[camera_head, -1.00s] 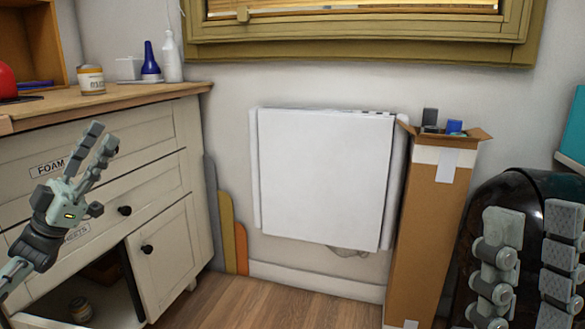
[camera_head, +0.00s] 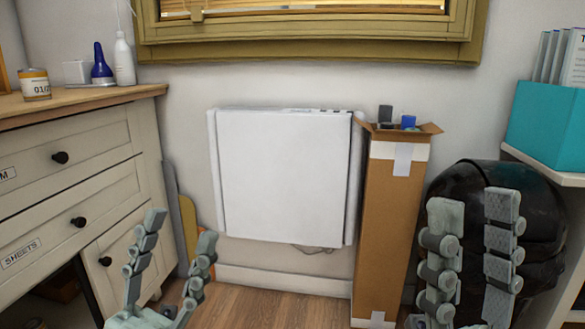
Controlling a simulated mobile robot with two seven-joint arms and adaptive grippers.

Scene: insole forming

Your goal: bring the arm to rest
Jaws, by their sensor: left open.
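My right gripper (camera_head: 472,245) is at the lower right, in front of a glossy black rounded object (camera_head: 545,220). Its two fingers point up with a narrow gap between them, and I see nothing held there. The bases of both grippers are partly cut off by the bottom edge.
A white cabinet (camera_head: 100,175) with drawers stands at left, carrying a can (camera_head: 35,84), a blue bottle (camera_head: 102,66) and a white bottle (camera_head: 124,60). A white panel (camera_head: 285,175) is on the wall. A tall cardboard box (camera_head: 388,235) and a shelf with a teal holder (camera_head: 545,125) stand right.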

